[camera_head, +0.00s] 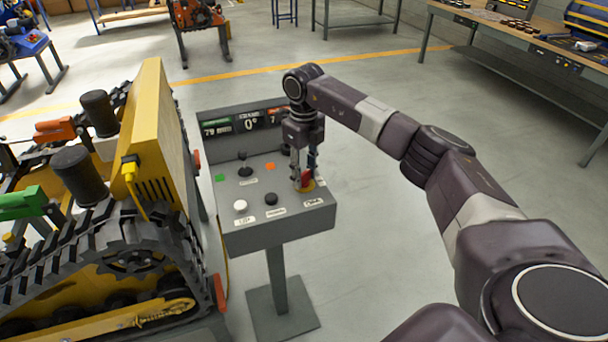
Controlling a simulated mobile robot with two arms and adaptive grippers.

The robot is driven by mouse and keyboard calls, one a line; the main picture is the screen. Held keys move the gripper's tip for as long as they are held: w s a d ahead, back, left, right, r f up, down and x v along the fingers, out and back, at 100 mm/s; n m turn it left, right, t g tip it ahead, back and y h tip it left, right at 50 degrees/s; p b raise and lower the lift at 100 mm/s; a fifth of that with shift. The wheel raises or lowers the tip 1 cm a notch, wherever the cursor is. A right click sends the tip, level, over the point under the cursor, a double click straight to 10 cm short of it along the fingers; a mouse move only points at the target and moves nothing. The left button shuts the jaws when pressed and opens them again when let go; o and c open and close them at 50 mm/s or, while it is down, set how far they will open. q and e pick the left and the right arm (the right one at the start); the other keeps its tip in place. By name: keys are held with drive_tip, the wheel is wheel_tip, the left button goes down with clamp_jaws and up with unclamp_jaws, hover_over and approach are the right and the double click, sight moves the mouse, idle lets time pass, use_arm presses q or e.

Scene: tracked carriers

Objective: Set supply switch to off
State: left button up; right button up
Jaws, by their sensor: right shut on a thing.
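A grey control console (285,232) stands on a post beside the yellow tracked machine. On its right side is a red rotary switch (307,184) on a yellow base, probably the supply switch; its label is too small to read for sure. My right gripper (303,177) points down over this switch and is shut on it, with the fingers on either side. The fingers partly hide the switch, so its exact setting cannot be told. My left gripper is not in view.
The console also carries a black joystick (245,170), a white knob (240,206), a black knob (271,199) and a display (231,124). A yellow tracked carrier (160,140) stands close on the left. Workbenches stand at the back; the floor between is clear.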

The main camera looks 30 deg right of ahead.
sight(305, 173)
drive_tip(key=n+b, duration=0.1)
drive_tip(key=n, duration=1.1)
drive_tip(key=shift+r, duration=0.1)
idle(0.4)
drive_tip(key=o, duration=1.2)
drive_tip(key=shift+c, duration=0.2)
wheel_tip(305, 173, up, 12)
